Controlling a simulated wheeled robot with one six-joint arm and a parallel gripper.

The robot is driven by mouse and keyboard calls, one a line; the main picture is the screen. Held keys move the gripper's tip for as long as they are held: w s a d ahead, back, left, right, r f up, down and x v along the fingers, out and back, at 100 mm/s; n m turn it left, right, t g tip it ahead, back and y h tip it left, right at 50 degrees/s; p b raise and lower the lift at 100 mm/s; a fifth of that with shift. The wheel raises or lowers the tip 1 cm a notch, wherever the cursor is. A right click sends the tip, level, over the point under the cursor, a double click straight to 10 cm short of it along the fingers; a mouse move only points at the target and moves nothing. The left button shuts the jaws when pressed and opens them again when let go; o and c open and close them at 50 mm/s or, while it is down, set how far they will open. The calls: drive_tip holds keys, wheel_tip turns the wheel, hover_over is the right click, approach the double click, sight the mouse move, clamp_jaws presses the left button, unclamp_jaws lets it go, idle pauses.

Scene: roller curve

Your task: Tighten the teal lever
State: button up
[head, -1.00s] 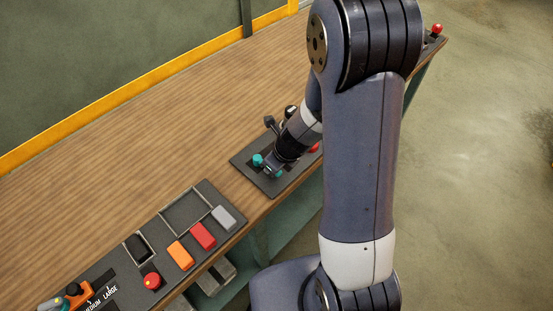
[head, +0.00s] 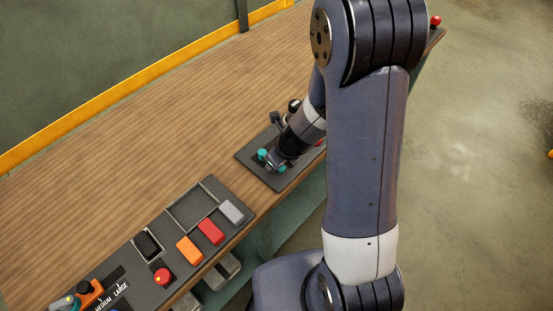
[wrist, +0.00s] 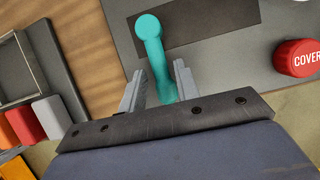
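The teal lever (wrist: 155,60) has a round knob at one end and lies over a dark plate in the wrist view. In the head view its teal end (head: 262,154) shows beside my gripper (head: 272,165), with another bit of teal on the gripper's other side. In the wrist view my gripper (wrist: 160,88) has its two grey fingers apart, one on each side of the lever's lower part. The right finger is close to the teal; I cannot tell whether it touches. The lever's lower end is hidden by the gripper body.
A red COVER button (wrist: 297,57) stands to the right on the same panel. A black-knobbed lever (head: 276,118) stands behind my wrist. A tray panel (head: 222,187) with orange, red and grey blocks lies to the left. The wooden bench (head: 150,150) behind is clear.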

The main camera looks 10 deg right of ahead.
drive_tip(key=shift+o, duration=0.8)
drive_tip(key=p+v, duration=0.4)
drive_tip(key=v, duration=0.6)
drive_tip(key=shift+r+p, duration=0.35)
drive_tip(key=shift+r, duration=0.05)
drive_tip(key=shift+s+f, duration=0.1)
drive_tip(key=b+x, duration=0.5)
drive_tip(key=x, duration=0.5)
drive_tip(key=shift+f, duration=0.4)
drive_tip(key=shift+r, duration=0.1)
drive_tip(key=shift+d, duration=0.15)
